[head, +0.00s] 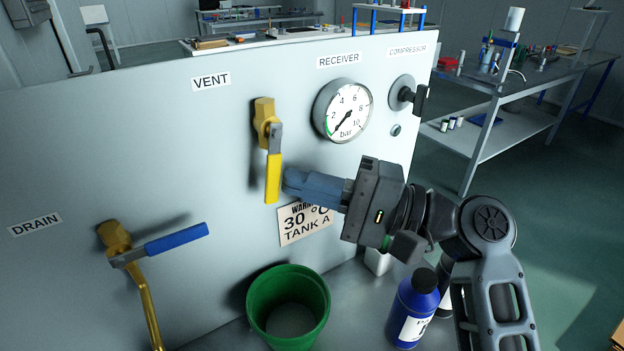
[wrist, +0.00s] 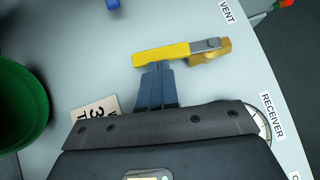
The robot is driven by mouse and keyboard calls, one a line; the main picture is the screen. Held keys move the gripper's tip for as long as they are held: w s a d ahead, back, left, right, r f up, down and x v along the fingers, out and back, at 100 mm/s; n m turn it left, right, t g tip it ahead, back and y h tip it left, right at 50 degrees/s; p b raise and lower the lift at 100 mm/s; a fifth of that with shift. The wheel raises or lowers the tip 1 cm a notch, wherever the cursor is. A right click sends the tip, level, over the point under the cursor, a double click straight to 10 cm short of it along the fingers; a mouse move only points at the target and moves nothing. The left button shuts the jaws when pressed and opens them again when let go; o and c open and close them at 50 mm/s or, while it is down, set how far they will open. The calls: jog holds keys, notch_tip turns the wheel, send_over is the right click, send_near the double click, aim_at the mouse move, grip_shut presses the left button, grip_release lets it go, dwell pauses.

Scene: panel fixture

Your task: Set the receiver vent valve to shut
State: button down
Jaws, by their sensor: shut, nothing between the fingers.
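The vent valve has a brass body (head: 263,112) under the VENT label (head: 211,81) and a yellow lever (head: 273,178) that hangs almost straight down the panel. In the wrist view the yellow lever (wrist: 162,55) lies across the picture, with its brass body (wrist: 210,52) at the right end. My gripper (head: 287,183) is shut and empty, just right of the lever's lower part. In the wrist view its fingertips (wrist: 157,68) are close against the lever's side; I cannot tell whether they touch.
The drain valve's blue lever (head: 176,238) sticks out at lower left. A green bucket (head: 289,305) and a blue bottle (head: 413,308) stand below the panel. The receiver gauge (head: 343,111) and compressor knob (head: 405,95) are at upper right. A warning sign (head: 303,223) is below my gripper.

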aim_at(268, 191)
jog(key=m+y, duration=0.1)
jog(key=s+a+m+t+b, duration=0.1)
jog(key=m, duration=0.1)
jog(key=a+f+m+t+y+b, duration=0.1)
jog(key=shift+s+a+y, duration=0.25)
jog(key=shift+s+y, duration=0.05)
jog(key=shift+s, duration=0.05)
jog(key=s+a+r+m+t+b, duration=0.3)
jog(key=m+t+b, duration=0.3)
jog(key=m+t, duration=0.3)
jog(key=shift+s+a+r+m, duration=0.15)
jog(key=shift+a+r+m, duration=0.4)
jog(key=shift+a+m, duration=0.5)
jog(key=shift+r, duration=0.1)
jog(key=shift+b, duration=0.4)
